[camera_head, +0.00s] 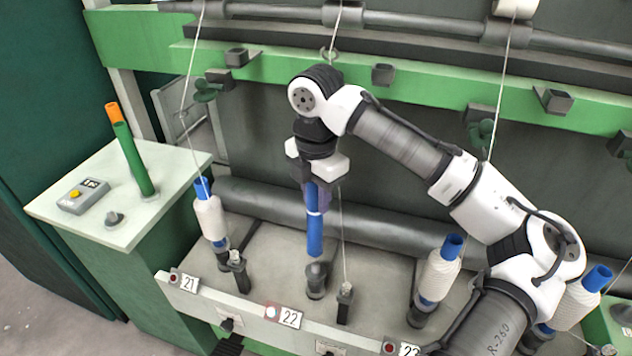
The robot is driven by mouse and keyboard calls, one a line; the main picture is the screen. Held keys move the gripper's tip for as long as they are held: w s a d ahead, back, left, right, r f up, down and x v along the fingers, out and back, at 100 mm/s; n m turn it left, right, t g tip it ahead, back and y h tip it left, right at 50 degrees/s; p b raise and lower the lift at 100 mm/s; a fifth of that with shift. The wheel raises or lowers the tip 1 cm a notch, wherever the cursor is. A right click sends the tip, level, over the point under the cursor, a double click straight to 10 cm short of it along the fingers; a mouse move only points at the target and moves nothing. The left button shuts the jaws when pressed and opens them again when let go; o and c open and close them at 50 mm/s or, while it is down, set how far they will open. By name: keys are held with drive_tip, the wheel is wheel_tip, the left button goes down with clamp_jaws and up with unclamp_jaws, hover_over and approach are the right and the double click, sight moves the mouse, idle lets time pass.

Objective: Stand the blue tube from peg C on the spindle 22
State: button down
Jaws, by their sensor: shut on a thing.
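The blue tube (315,235) hangs nearly upright below my gripper (315,192), with a pale band around it. My gripper is shut on the upper part of the tube, and the fingers partly hide it. The tube's lower end is just above the dark base of spindle 22 (316,282), in line with it. I cannot tell whether the spindle's tip is inside the tube. The number plate 22 (290,318) is on the front rail below.
Wound blue tubes stand at spindle 21 (211,219), at spindle 23 (438,272) and further right (580,303). Threads run down from above, one close right of the held tube. A side table (95,235) at left bears a green, orange-tipped rod (133,160) and a button box (83,195).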

sight(317, 221)
drive_tip(key=shift+f, duration=0.15)
drive_tip(key=shift+s+f+b, duration=0.1)
drive_tip(key=shift+f+b, duration=0.05)
drive_tip(key=shift+b, duration=0.2)
wheel_tip(317, 221, down, 3)
drive_tip(key=b, duration=0.3)
drive_tip(key=shift+f+b, duration=0.6)
drive_tip(key=shift+f, duration=1)
drive_tip(key=shift+d+f, duration=0.1)
drive_tip(key=shift+f, duration=0.2)
drive_tip(key=c, duration=1)
unclamp_jaws()
drive_tip(key=shift+c, duration=0.2)
